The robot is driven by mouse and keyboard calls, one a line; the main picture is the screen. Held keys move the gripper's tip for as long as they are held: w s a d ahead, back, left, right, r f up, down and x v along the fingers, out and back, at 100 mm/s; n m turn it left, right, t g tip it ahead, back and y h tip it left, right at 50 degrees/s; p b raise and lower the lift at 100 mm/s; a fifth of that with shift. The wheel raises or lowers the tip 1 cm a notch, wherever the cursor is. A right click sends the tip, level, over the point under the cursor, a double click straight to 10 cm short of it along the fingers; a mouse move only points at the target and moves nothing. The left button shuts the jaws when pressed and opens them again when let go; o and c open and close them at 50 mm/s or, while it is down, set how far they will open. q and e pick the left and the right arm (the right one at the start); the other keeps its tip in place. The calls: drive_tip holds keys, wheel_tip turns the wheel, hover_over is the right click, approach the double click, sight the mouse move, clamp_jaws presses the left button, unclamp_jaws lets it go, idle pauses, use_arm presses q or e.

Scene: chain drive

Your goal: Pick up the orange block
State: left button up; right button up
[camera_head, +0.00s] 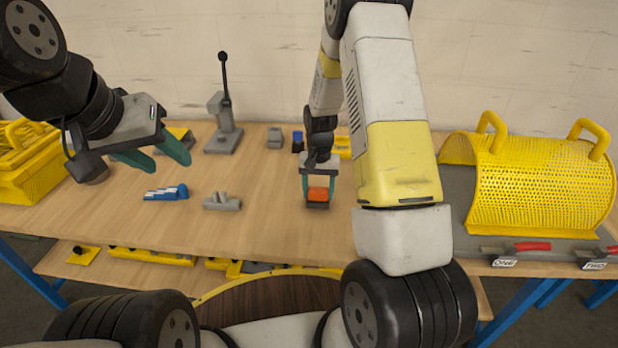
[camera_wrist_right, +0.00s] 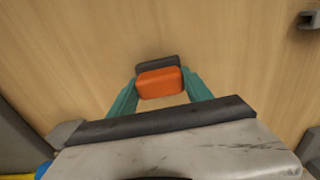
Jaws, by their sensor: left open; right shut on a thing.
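The orange block (camera_head: 318,194) is near the middle of the table, and a dark grey part shows against its lower side. My right gripper (camera_head: 318,188) points down with its teal fingers on both sides of the block, shut on it. In the right wrist view the orange block (camera_wrist_right: 160,83) sits between the two teal fingertips (camera_wrist_right: 160,92), with a dark grey piece (camera_wrist_right: 158,63) just behind it. Whether the block touches the table cannot be told. My left gripper (camera_head: 160,163) is open and empty above the left part of the table.
A blue part (camera_head: 168,192) and a grey bracket (camera_head: 222,202) lie left of the block. A grey lever stand (camera_head: 223,130) is at the back. A yellow perforated guard (camera_head: 542,185) fills the right end, a yellow basket (camera_head: 35,170) the left. Bare wood surrounds the block's front.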

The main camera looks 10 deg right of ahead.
wheel_tip(320, 180, up, 2)
drive_tip(key=shift+r, duration=0.25)
drive_tip(key=s+a+r, duration=0.1)
drive_tip(key=s+a, duration=0.2)
drive_tip(key=s, duration=1.2)
drive_tip(key=shift+s+r, duration=0.15)
drive_tip(key=shift+s, duration=0.25)
